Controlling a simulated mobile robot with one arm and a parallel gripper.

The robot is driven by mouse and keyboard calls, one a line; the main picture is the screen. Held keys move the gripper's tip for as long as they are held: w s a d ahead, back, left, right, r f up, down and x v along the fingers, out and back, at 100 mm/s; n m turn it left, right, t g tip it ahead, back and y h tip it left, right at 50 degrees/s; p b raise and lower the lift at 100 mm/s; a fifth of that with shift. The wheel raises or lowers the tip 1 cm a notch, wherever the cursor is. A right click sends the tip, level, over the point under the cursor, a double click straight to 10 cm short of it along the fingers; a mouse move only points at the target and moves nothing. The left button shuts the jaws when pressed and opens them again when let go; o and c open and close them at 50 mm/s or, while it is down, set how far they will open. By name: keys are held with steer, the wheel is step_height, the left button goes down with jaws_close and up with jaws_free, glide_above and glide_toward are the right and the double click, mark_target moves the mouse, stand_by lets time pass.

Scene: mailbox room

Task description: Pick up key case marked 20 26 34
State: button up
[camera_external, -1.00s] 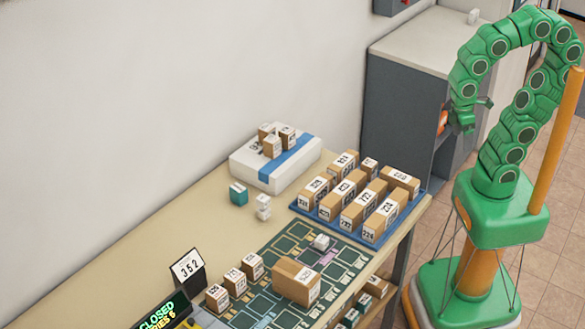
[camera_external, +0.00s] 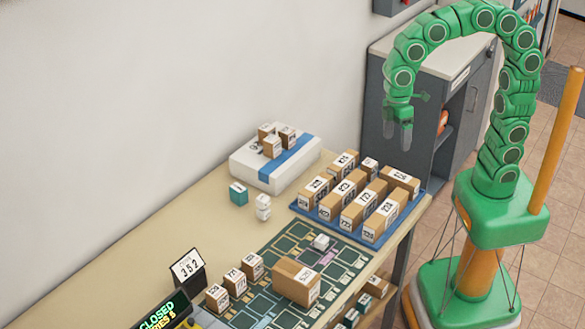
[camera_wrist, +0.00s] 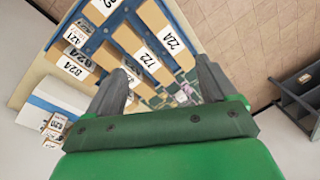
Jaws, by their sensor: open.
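I cannot make out a marking 20 26 34 on anything, so I cannot tell which thing is the key case. Small unlabelled-looking candidates are a teal-and-white block (camera_external: 238,193), a white block stack (camera_external: 263,207) and a white piece (camera_external: 321,242) on the green board. My gripper (camera_external: 399,138) hangs open and empty, pointing down, high above the far end of the table near the blue tray (camera_external: 371,241). In the wrist view my gripper (camera_wrist: 163,76) shows its two fingers apart, with tray boxes below and nothing between them.
Numbered brown boxes (camera_external: 352,211) stand in the blue tray. A white parcel with a blue stripe (camera_external: 240,165) carries several small boxes. A grey cabinet (camera_external: 395,90) stands behind the table's far end. The table's left middle (camera_external: 185,225) is clear.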

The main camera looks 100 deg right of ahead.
steer(key=w+f+n+t+y, duration=0.1)
steer(key=w+n, duration=0.1)
steer(key=w, duration=1.2)
steer(key=n+t, duration=0.2)
steer(key=t, duration=0.1)
glide_above(239, 187)
steer(key=s+d, duration=0.2)
step_height(239, 187, down, 15)
steer(key=shift+x, duration=4.2)
steer(key=shift+s, duration=0.15)
steer(key=c, duration=1.1)
